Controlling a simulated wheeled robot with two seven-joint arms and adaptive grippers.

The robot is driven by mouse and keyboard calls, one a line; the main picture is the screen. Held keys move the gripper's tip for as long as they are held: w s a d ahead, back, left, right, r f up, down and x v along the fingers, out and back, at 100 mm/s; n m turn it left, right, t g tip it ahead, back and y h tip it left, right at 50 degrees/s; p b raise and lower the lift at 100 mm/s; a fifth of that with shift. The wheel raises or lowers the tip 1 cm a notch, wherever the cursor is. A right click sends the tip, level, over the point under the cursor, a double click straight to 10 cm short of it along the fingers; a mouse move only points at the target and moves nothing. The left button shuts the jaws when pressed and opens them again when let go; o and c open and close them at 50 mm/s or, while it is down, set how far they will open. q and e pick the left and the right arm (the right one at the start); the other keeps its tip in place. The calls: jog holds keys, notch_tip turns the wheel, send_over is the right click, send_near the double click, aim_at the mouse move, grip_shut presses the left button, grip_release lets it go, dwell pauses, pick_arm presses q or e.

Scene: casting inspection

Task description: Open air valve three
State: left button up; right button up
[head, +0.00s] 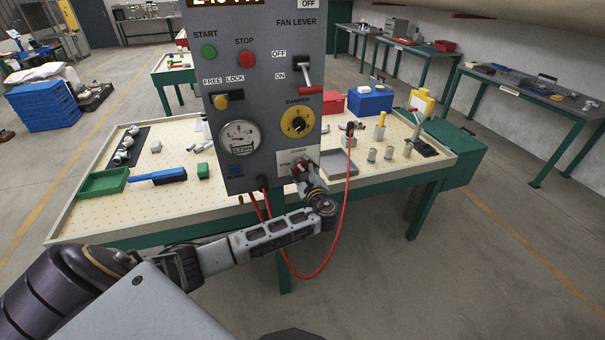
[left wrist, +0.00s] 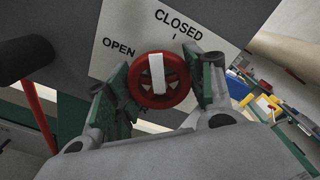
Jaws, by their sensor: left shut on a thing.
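The valve is a small red handwheel (left wrist: 174,78) with a white bar across it, in front of a white plate (left wrist: 109,22) marked OPEN and CLOSED. The bar stands near upright in the left wrist view, its upper end leaning slightly left, below the CLOSED mark. The same plate (head: 285,157) shows low on the grey control panel in the head view. My left gripper (left wrist: 164,84) is shut on the wheel, one green-padded finger at each side of its rim. In the head view the left gripper (head: 302,174) largely hides the wheel. My right gripper is not in view.
The grey panel (head: 262,100) carries START and STOP buttons, a gauge (head: 239,137), a yellow damper dial (head: 297,122) and a fan lever (head: 306,78). A red cable (head: 345,195) loops beside my left wrist. The workbench (head: 120,215) behind holds a green tray, brush and castings.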

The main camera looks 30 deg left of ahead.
pick_arm(q)
jog(key=n+b, duration=0.2)
jog(key=n, duration=0.1)
jog(key=shift+f+n+b, duration=0.15)
jog(key=shift+n+b, duration=0.15)
jog(key=shift+b, duration=0.1)
jog(key=n+b, duration=0.4)
jog(key=shift+n+b, duration=0.35)
jog(key=shift+n, duration=0.05)
jog(key=n+b, duration=0.2)
jog(key=shift+b, duration=0.4)
jog(key=shift+n+b, duration=0.35)
jog(key=shift+n, duration=0.15)
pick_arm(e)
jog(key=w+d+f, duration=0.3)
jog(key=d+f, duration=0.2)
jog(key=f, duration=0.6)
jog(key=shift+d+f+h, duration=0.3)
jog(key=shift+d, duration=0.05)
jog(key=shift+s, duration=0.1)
pick_arm(q)
jog(key=shift+n, duration=0.3)
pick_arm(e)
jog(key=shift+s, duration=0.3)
pick_arm(q)
jog(key=o, duration=1)
jog(key=shift+r, duration=0.2)
